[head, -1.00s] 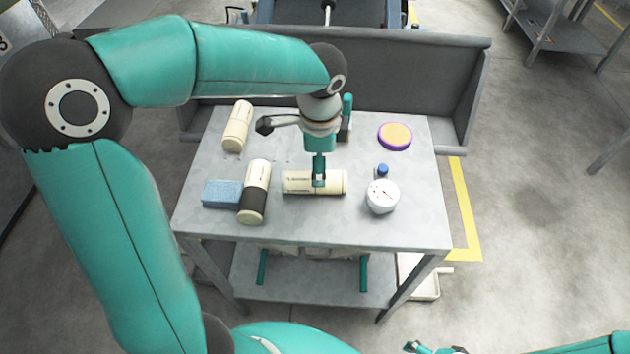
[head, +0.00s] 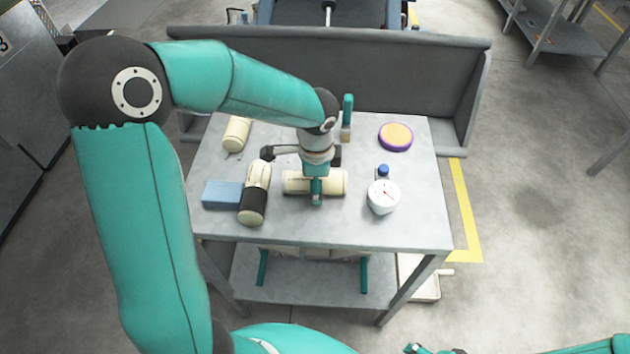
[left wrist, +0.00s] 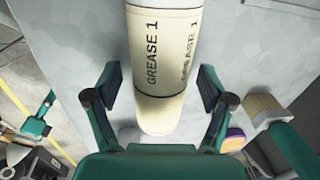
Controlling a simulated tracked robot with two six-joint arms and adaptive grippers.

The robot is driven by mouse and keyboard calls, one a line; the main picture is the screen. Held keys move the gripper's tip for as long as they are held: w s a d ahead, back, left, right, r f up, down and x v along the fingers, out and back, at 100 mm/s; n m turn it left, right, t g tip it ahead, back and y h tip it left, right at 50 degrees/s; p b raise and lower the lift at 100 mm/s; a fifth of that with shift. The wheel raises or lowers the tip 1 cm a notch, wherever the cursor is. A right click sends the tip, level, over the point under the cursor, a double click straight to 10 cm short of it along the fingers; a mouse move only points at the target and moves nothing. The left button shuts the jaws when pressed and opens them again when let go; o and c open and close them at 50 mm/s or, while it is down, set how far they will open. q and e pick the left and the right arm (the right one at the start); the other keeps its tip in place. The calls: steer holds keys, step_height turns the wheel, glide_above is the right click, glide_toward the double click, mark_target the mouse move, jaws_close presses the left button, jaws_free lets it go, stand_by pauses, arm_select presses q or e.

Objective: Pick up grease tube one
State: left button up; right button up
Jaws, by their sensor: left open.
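Grease tube one (head: 332,182), a cream cylinder, lies on its side across the middle of the grey table. Its "GREASE 1" lettering shows in the left wrist view (left wrist: 165,70), where its near end points toward my palm. My left gripper (head: 316,198) is over the tube and hides part of it in the head view. In the left wrist view my left gripper (left wrist: 158,98) is open, with a finger on each side of the tube and gaps between. My right gripper (head: 412,348) shows only partly at the bottom edge; its jaws are unclear.
A cream tube with a dark band (head: 255,190) lies left of tube one, beside a blue block (head: 221,194). Another cream tube (head: 236,133) lies behind.

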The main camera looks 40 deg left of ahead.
arm_select(q)
steer(key=c, duration=1.4)
steer(key=shift+r, duration=0.15)
